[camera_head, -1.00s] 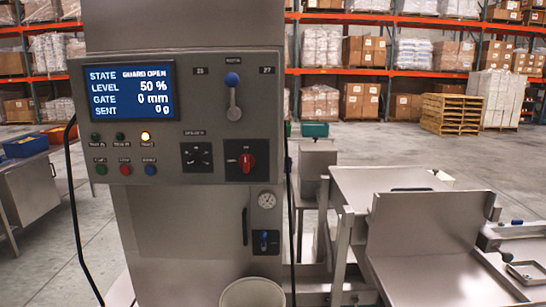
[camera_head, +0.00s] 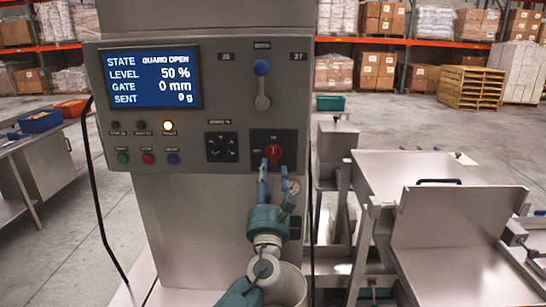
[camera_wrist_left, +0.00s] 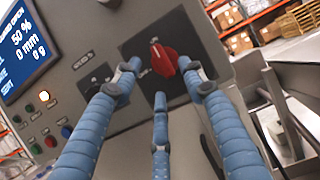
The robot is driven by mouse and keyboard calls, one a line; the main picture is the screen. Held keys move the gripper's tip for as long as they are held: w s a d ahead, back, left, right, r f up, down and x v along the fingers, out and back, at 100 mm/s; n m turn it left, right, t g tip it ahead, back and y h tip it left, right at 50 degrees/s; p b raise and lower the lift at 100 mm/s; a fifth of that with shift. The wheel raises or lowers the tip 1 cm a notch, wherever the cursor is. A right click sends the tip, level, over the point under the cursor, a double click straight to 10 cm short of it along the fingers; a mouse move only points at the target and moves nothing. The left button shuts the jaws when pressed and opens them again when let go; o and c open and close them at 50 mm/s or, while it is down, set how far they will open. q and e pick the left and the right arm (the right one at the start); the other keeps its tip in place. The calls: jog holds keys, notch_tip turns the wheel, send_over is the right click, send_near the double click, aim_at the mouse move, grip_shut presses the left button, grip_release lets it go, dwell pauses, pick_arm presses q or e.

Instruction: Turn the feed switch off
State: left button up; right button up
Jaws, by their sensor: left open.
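A red rotary switch (camera_head: 273,153) sits on a black plate at the lower right of the grey control panel (camera_head: 215,112). Its handle stands about upright in the head view, and it also shows in the left wrist view (camera_wrist_left: 163,58). The small labels are too blurred to read. My left gripper (camera_head: 273,174) is open, its blue fingers just below the red switch. In the left wrist view its fingers (camera_wrist_left: 160,92) spread around the switch's lower side, seemingly apart from it. My right gripper is not in view.
The screen (camera_head: 153,79) reads GUARD OPEN, level 50 %, gate 0 mm, sent 0 g. A black selector dial (camera_head: 221,148) is left of the red switch. A blue-knobbed lever (camera_head: 261,85) is above. A pale bucket (camera_head: 293,288) stands below my arm.

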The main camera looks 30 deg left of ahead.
aim_at(271, 158)
pick_arm(q)
jog(key=p+x, duration=0.1)
jog(key=x, duration=0.4)
jog(key=shift+w+a+f, duration=0.1)
jog(key=shift+w+a, duration=0.05)
grip_shut()
